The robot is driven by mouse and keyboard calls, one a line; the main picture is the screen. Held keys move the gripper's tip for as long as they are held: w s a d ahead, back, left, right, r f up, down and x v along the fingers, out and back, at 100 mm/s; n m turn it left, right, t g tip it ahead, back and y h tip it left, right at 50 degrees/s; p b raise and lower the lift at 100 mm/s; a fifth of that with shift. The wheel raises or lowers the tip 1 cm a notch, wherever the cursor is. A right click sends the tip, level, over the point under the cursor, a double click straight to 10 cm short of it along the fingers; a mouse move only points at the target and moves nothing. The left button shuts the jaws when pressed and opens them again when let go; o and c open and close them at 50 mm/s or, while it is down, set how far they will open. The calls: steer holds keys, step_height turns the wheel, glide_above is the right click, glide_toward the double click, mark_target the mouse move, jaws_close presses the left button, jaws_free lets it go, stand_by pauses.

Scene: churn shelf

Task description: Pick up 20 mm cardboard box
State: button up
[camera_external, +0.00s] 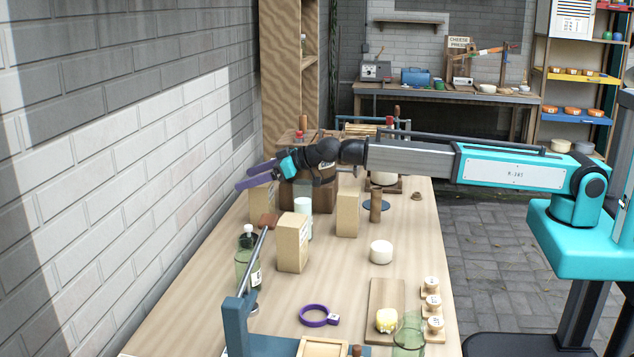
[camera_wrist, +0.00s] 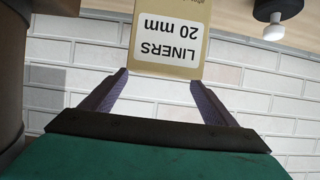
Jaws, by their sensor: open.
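The 20 mm cardboard box (camera_wrist: 185,15) is tan with a white label reading "LINERS 20 mm", upside down in the wrist view. It lies just ahead of and between my open fingertips (camera_wrist: 160,80), and nothing is gripped. In the external view my gripper (camera_external: 246,179), with two purple fingers, points left toward the brick wall. A tan box (camera_external: 263,204) stands on the table directly below the fingers, partly hidden by them. It appears to be the same box, but its label cannot be read there.
Two other tan boxes (camera_external: 292,243) and (camera_external: 347,214) stand nearer the camera and to the right. The brick wall (camera_external: 190,150) bounds the left side. Open table lies around the cheese (camera_external: 381,251).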

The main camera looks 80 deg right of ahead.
steer(key=shift+f, duration=0.15)
steer(key=shift+w+f+p, duration=0.25)
steer(key=shift+w+f, duration=0.2)
steer(key=shift+f, duration=0.3)
steer(key=shift+w+f+p, duration=0.25)
steer(key=shift+w+f, duration=0.25)
steer(key=shift+f, duration=0.25)
steer(key=shift+w+f+p, duration=0.25)
steer(key=shift+w+f, duration=0.2)
steer(key=shift+f, duration=0.3)
steer(key=c, duration=1.3)
